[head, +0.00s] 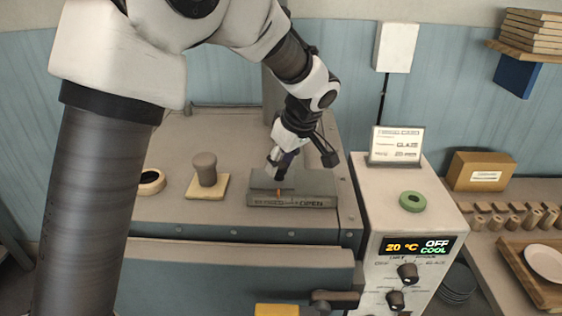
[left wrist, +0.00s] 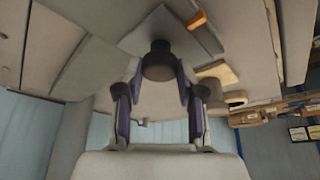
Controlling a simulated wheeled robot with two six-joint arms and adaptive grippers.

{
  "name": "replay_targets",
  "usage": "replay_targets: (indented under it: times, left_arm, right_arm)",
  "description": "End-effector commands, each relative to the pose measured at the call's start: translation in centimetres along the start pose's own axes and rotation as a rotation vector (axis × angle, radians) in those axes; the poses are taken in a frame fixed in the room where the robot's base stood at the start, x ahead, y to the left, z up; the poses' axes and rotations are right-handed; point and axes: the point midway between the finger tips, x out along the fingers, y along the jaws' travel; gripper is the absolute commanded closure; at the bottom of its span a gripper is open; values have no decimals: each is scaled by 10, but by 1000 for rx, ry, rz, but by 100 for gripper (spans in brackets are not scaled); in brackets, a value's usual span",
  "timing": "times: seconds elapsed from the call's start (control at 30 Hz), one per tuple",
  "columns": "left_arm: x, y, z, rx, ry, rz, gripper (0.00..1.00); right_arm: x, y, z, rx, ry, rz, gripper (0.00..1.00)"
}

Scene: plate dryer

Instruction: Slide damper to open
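The damper (head: 322,201) is a grey sliding plate unit on top of the dryer, with a front strip whose right end reads OPEN; the word at its left is blurred. The raised slide plate (head: 262,181) sits toward the left end, above an orange mark (head: 279,193). My left gripper (head: 283,168) reaches down over it. In the left wrist view, its two fingers (left wrist: 158,80) stand on either side of a dark round knob (left wrist: 158,62), very close to it. I cannot tell whether they touch it. My right gripper is not in view.
Left of the damper are a knob on a wooden base (head: 205,172) and a round pale ring (head: 151,180). To the right, the control box (head: 405,215) carries a sign (head: 396,145) and a green ring (head: 412,201). Its display reads 20 °C, OFF, COOL.

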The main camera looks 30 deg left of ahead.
Motion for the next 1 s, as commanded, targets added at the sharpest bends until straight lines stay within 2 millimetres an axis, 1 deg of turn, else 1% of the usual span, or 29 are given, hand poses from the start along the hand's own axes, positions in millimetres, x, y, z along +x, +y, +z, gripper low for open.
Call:
replay_targets:
  times: [0.03,0.13,0.33,0.43,0.53,0.73,0.77,0.8,0.83,1.0]
  left_arm:
    - [3,-1,2,2,-2,-5,100]
    - [0,5,6,2,-1,-6,100]
    - [-11,32,32,4,0,-7,100]
    - [-13,42,41,3,-2,-8,100]
    - [-13,44,45,2,-5,-7,100]
    - [-12,44,45,1,-6,-8,100]
    - [-12,44,45,1,-6,-8,59]
    - [-12,44,45,1,-6,-9,45]
    - [-12,44,45,2,-5,-8,38]
    - [-14,44,44,1,-3,-5,38]
  right_arm:
    - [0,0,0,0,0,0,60]
    - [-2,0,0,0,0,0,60]
    - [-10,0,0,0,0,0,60]
    - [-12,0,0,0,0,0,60]
    - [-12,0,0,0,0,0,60]
    - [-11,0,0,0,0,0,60]
    - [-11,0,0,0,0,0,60]
    - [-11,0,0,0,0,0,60]
    - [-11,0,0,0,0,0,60]
    - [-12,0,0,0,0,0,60]
